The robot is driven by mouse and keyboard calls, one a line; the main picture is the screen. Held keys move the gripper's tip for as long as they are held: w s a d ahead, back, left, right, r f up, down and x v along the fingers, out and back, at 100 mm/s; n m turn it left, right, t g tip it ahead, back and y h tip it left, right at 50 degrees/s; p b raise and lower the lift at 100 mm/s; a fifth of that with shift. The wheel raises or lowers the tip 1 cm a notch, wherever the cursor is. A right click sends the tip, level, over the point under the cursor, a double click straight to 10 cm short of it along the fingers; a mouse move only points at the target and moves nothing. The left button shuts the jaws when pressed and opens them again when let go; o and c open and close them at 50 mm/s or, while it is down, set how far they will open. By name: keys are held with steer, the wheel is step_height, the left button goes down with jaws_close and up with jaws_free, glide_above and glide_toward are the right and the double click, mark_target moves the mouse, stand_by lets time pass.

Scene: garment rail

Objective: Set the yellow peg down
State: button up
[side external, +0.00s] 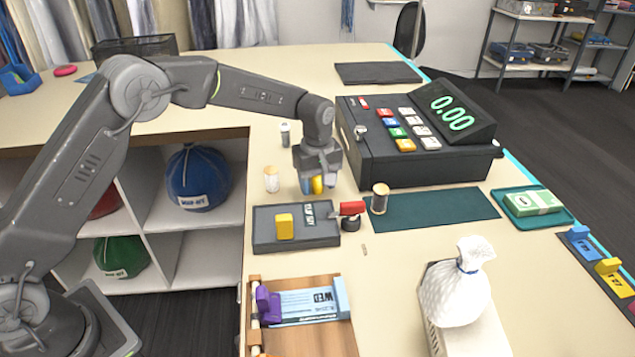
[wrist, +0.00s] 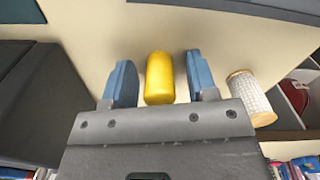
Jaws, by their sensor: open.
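My gripper (side external: 312,183) points down over the table behind the dark tray, its blue fingers open. The yellow peg (side external: 318,185) shows at the fingers, partly hidden by them. In the wrist view the yellow peg (wrist: 159,82) is between the two blue fingers of my gripper (wrist: 159,72), with a visible gap on each side. I cannot tell for sure whether its base rests on the table. A separate yellow block (side external: 284,226) is on the dark tray (side external: 262,240).
A pale cylinder (side external: 271,180) stands just left of my gripper. A black cash register (side external: 420,172) stands to the right. A red-handled stamp (side external: 351,212) and a cork-topped jar (side external: 380,200) are nearby. A wooden tray (side external: 310,342) and a white sack (side external: 458,290) are nearer the front.

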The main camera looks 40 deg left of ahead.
step_height(320, 180, up, 11)
steer(key=shift+f, duration=0.2)
steer(key=shift+r, duration=0.75)
steer(key=s+a+r+m+t, duration=0.1)
steer(key=s+a+r+m, duration=0.15)
steer(key=s+r, duration=0.4)
steer(key=s+a+r+m+t, duration=0.1)
steer(key=s+r+m+t, duration=0.2)
steer(key=s, duration=0.6)
steer(key=s+a+f+m, duration=0.1)
steer(key=s+f+m, duration=0.1)
steer(key=s, duration=0.7)
steer(key=s+a+f+m+t, duration=0.1)
steer(key=s+m, duration=0.3)
steer(key=s, duration=0.5)
steer(key=shift+f+t, duration=0.3)
steer(key=shift+f, duration=0.35)
